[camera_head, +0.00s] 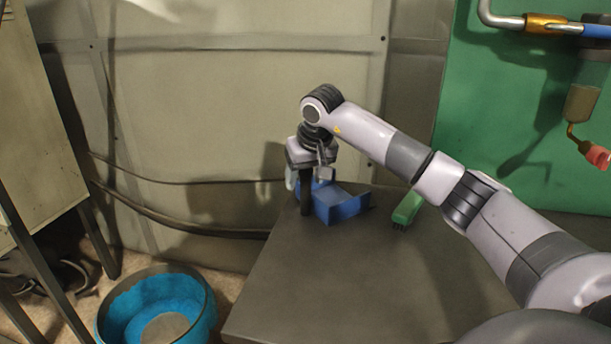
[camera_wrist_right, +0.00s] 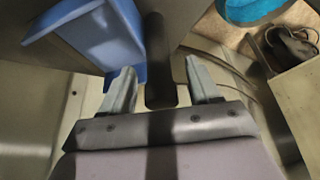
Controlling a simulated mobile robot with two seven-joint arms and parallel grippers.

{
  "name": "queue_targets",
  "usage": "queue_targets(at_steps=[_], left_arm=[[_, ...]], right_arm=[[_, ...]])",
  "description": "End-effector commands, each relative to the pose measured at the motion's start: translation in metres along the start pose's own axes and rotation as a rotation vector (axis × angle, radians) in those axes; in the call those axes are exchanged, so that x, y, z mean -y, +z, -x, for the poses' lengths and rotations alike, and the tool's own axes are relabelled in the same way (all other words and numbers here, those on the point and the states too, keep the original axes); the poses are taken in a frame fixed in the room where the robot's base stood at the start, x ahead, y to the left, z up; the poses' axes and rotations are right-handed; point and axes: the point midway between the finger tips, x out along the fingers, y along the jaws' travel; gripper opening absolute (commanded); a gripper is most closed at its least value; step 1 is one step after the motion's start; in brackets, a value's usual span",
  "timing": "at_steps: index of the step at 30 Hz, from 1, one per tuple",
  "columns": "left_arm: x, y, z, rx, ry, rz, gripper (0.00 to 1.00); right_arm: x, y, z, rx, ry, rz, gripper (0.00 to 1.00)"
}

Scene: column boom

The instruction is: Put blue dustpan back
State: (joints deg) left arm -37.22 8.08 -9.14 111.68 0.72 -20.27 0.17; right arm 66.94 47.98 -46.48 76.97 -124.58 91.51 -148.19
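The blue dustpan (camera_head: 338,203) sits on the dark table at its far left part, close to the wall. My right gripper (camera_head: 306,182) points down at the dustpan's left side. In the wrist view its two fingers (camera_wrist_right: 162,90) are apart. A dark upright cylinder (camera_wrist_right: 160,55) shows between them, with a gap on each side. I cannot tell whether it is the dustpan's handle or a separate post. The dustpan (camera_wrist_right: 97,38) lies left of the fingers in that view, its edge passing close to the left finger. My left gripper is not in view.
A green brush (camera_head: 407,208) lies on the table (camera_head: 330,280) right of the dustpan. A blue bucket (camera_head: 158,305) stands on the floor at left. Pipes with a red-tipped valve (camera_head: 594,155) hang at right. The table's front left is clear.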

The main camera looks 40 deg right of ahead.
Motion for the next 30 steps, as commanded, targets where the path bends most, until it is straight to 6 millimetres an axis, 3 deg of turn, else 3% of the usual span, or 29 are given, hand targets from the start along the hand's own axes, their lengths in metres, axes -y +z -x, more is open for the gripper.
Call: queue_targets(at_steps=[8, 21, 30], left_arm=[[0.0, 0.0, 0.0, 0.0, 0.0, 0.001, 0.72], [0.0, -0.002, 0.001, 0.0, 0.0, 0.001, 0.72], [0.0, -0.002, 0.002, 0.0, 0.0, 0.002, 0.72]], right_arm=[[-0.001, -0.002, 0.015, -0.003, 0.0, -0.001, 0.61], [0.0, -0.002, 0.103, -0.002, 0.0, 0.0, 0.61], [0.0, -0.001, 0.122, 0.0, 0.0, 0.0, 0.61]])
